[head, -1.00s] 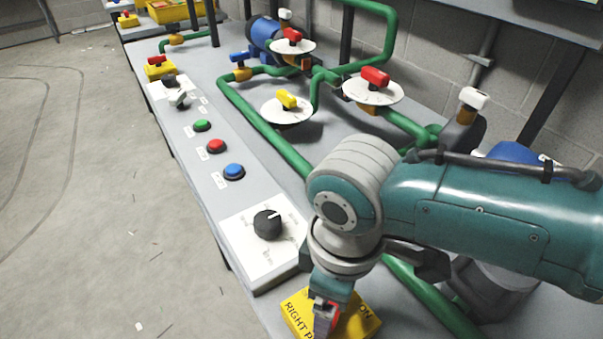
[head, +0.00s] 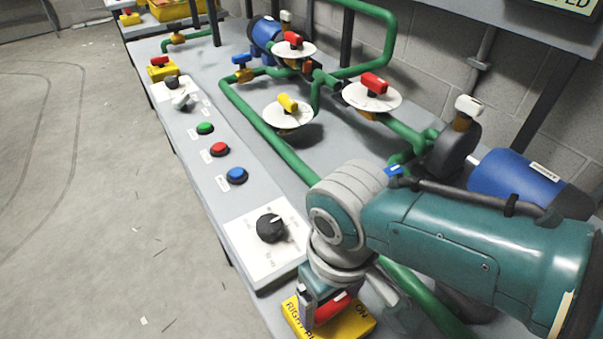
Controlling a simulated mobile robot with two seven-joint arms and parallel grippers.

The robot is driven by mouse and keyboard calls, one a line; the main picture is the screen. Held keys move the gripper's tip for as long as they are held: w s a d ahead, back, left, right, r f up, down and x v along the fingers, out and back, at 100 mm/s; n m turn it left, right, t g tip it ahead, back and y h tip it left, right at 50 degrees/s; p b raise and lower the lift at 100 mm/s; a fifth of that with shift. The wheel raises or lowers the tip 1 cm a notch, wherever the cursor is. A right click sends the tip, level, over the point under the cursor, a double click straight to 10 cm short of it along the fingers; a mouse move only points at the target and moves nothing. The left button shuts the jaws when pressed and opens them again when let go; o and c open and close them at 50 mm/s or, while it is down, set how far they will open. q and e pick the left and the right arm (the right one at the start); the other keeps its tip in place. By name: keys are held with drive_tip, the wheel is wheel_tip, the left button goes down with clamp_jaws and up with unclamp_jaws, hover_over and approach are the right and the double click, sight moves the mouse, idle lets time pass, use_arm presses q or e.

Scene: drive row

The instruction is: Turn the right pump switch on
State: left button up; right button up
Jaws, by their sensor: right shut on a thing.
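The right pump switch is a yellow box (head: 358,322) with a red handle (head: 330,309) at the bottom of the head view. Its top lettering is partly covered; "RIGHT P" and "ON" can be read. My right gripper (head: 318,313) points down over the box and is shut on the red handle. The handle lies slanted across the box, its far end towards the ON side. Part of the handle is hidden by the fingers. My left gripper is not in view.
A black dial (head: 270,228) on a white plate sits just left of my right wrist. Blue (head: 236,175), red (head: 219,149) and green (head: 205,128) buttons line the bench. Green pipes and a blue motor (head: 517,183) stand behind my arm.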

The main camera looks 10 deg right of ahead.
sight(330, 304)
idle(0.3)
drive_tip(key=o, duration=1.2)
drive_tip(key=shift+c, duration=0.2)
wheel_tip(330, 304, up, 9)
drive_tip(key=p, duration=0.5)
drive_tip(key=shift+w, duration=0.1)
drive_tip(key=shift+r, duration=0.5)
drive_tip(key=s+d+r+m+t+p, duration=0.1)
drive_tip(key=s+d+r+t, duration=0.1)
drive_tip(key=s+d+r, duration=0.3)
drive_tip(key=s+d+r+m+t+p, duration=0.1)
drive_tip(key=s+d+r+p, duration=0.1)
drive_tip(key=s+d+r, duration=0.4)
drive_tip(key=w+p+v, duration=0.3)
drive_tip(key=p+v, duration=0.9)
drive_tip(key=v, duration=0.1)
drive_tip(key=w+a+r+p+v, duration=0.1)
drive_tip(key=w+p+v, duration=0.1)
drive_tip(key=p+v, duration=1.1)
drive_tip(key=w+a+r+p+v, duration=0.1)
drive_tip(key=w+p+v, duration=0.2)
drive_tip(key=p+v, duration=1)
drive_tip(key=shift+w+r+t, duration=0.25)
drive_tip(key=shift+w+t, duration=0.05)
drive_tip(key=shift+w, duration=0.05)
